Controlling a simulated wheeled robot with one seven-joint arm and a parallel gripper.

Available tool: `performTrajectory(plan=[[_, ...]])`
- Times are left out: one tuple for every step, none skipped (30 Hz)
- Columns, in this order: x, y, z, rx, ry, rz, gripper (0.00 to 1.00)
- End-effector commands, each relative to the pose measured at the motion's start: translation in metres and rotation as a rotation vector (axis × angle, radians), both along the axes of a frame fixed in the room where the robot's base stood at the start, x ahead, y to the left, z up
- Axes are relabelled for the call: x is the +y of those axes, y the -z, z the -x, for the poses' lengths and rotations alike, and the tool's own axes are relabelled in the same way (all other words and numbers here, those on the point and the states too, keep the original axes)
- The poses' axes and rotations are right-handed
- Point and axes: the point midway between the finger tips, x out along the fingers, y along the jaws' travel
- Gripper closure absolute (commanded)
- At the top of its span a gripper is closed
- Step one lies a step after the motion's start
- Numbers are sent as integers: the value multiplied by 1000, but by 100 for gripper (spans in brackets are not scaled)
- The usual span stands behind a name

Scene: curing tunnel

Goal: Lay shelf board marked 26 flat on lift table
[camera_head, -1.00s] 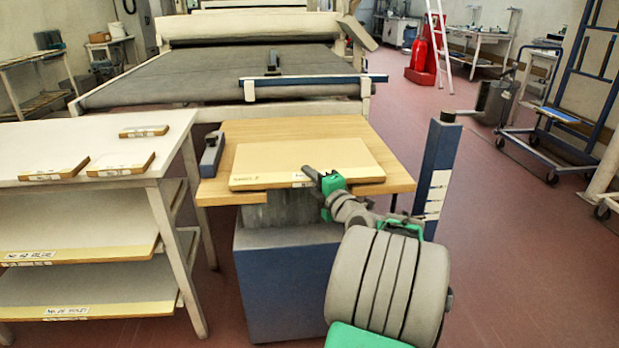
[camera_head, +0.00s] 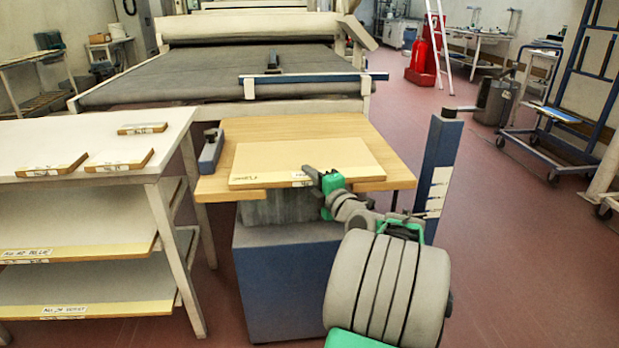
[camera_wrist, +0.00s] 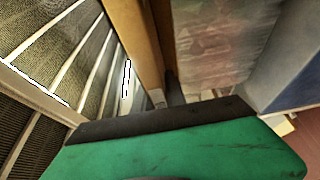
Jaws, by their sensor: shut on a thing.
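A pale tan shelf board (camera_head: 300,158) lies flat over the wooden top of the lift table (camera_head: 345,128). A small white label sits on its front edge, too small to read. My gripper (camera_head: 318,180) is shut on the board's front edge, right of its middle. In the wrist view my green and dark finger (camera_wrist: 165,135) fills the lower part. The wooden edge of the table top or board (camera_wrist: 135,40) shows above it, and I cannot tell which. The lift table's blue base (camera_head: 288,280) stands below.
A white shelving bench (camera_head: 90,190) at the left holds several smaller boards on top and larger ones below. A blue post (camera_head: 437,175) stands right of the table. A conveyor (camera_head: 220,75) lies behind. Open red floor is at the right.

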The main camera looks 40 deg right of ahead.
Motion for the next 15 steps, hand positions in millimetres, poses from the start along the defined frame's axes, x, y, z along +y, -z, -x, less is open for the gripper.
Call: performTrajectory(plan=[[0, -2, 0, -5, 0, 5, 100], [0, -2, 0, -5, 0, 5, 100], [0, -1, 0, -5, 0, 4, 100], [0, -1, 0, -5, 0, 4, 100], [0, -2, 0, -4, 0, 4, 81], [0, -2, 0, -4, 0, 4, 78], [0, -1, 0, -4, 0, 3, 76], [0, -1, 0, -4, 0, 3, 73], [0, -1, 0, -3, 0, 3, 70], [0, -1, 0, -3, 0, 3, 67], [0, 0, 0, -2, 0, 1, 65], [0, 0, 0, -2, 0, 1, 62], [0, 0, 0, -2, 0, 1, 59], [0, 0, 0, -2, 0, 1, 58], [0, 0, 0, -1, 0, 1, 58]])
